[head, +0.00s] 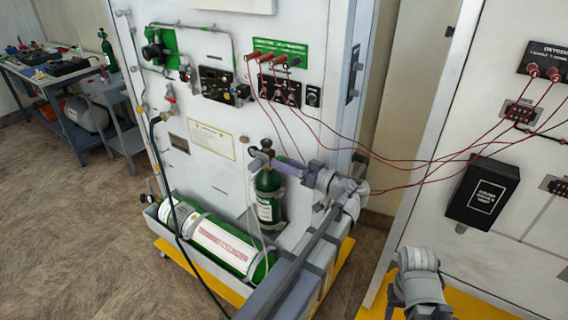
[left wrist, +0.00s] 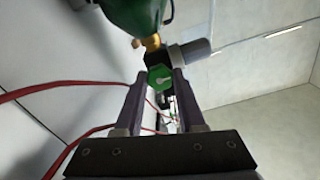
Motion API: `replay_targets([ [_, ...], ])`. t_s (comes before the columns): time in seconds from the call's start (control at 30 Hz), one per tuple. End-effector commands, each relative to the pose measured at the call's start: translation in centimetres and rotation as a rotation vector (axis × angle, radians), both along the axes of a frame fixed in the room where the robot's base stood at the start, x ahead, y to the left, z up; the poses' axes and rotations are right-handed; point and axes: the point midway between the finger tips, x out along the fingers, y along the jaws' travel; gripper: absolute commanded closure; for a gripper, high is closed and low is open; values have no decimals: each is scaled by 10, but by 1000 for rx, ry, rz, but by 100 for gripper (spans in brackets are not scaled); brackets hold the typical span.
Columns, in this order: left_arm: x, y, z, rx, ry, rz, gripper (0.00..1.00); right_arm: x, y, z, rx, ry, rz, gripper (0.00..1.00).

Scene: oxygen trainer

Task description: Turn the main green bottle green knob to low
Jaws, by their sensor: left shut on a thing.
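An upright green bottle (head: 268,200) with a white label stands against the white trainer panel. In the left wrist view the green bottle (left wrist: 133,14) shows at the top, with a brass neck and a dark and grey valve body. The green knob (left wrist: 159,77), with a pale mark on its face, sits between the two fingers. My left gripper (head: 264,160) reaches in from the right at the bottle's top and is shut on the knob. In the head view the knob is hidden. Part of my right arm shows at the lower right; its gripper is out of sight.
A large green cylinder (head: 215,240) lies in a grey tray (head: 158,232) below left. Red cables (head: 390,162) hang across to a second panel. A black box (head: 481,192) is on that panel. The floor (head: 70,220) at left is clear.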

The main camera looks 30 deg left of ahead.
Motion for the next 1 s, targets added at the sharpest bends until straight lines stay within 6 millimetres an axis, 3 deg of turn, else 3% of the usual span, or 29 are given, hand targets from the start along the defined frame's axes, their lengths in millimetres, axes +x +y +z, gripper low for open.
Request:
replay_targets([
  [0.47,0,0,0,7,73,1,100,0,0,0,0,0,0,50],
  [1.0,1,0,0,54,541,1,100,0,0,-1,0,0,0,50],
])
